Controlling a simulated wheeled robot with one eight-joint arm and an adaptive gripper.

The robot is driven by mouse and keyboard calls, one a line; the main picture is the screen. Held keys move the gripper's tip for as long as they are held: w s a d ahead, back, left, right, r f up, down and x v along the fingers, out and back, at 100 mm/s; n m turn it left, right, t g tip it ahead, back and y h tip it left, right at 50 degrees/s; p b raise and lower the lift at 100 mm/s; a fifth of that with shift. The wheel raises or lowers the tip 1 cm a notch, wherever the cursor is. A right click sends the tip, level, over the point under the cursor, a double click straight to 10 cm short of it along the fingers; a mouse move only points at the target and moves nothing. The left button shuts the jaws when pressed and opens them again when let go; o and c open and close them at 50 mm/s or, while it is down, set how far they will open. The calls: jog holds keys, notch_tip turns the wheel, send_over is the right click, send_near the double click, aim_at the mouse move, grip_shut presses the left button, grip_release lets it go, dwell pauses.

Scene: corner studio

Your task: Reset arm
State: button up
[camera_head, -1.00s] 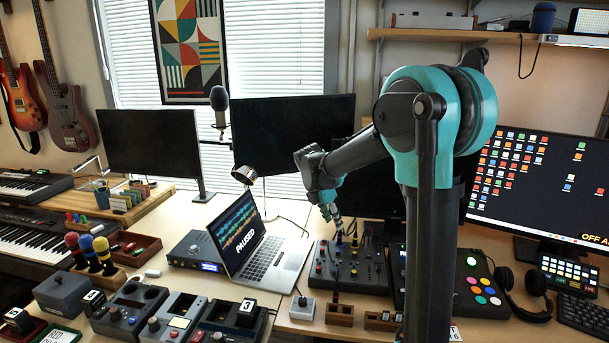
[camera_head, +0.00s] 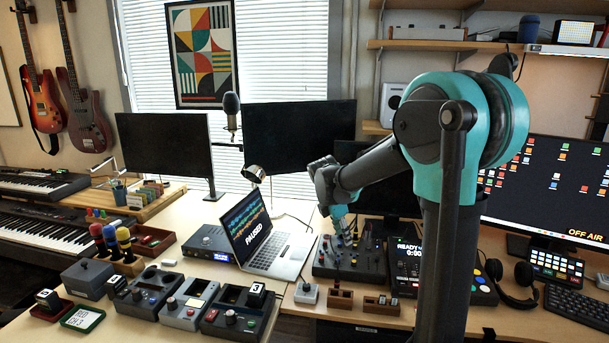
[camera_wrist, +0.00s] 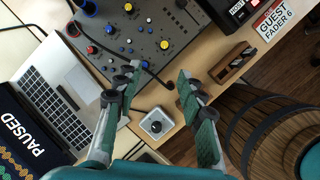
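My gripper (camera_head: 338,214) hangs fingers-down at the end of my teal and dark grey arm, in front of the dark mixer (camera_head: 350,252) in the head view. In the wrist view its two fingers (camera_wrist: 155,76) are spread apart, with nothing between them. The mixer (camera_wrist: 140,35) with blue, yellow and red knobs lies beyond the fingertips there. A small light-grey box with a black knob (camera_wrist: 156,124) shows between the fingers, on the desk below. My upper arm hides part of the desk's right side.
An open laptop (camera_head: 282,255) reading PAUSED stands left of the mixer. Several pedal units (camera_head: 190,300) line the front left of the desk. A monitor (camera_head: 550,185), headphones (camera_head: 512,285) and a keyboard (camera_head: 575,308) are at right. A barrel (camera_wrist: 262,125) stands beside the desk.

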jog(key=s+d+f+m+y, duration=0.1)
jog(key=s+d+f+m, duration=0.1)
jog(key=s+m, duration=0.5)
jog(key=s+d+f+m+t+y, duration=0.1)
jog(key=s+d+f+m, duration=0.1)
jog(key=s+f+m, duration=0.3)
jog(key=s+d+f+m+y, duration=0.1)
jog(key=s+f+m, duration=0.3)
jog(key=s+m, duration=0.6)
jog(key=s+d, duration=0.1)
jog(key=s, duration=0.2)
jog(key=shift+s+d+t, duration=0.3)
jog(key=shift+s+d, duration=0.05)
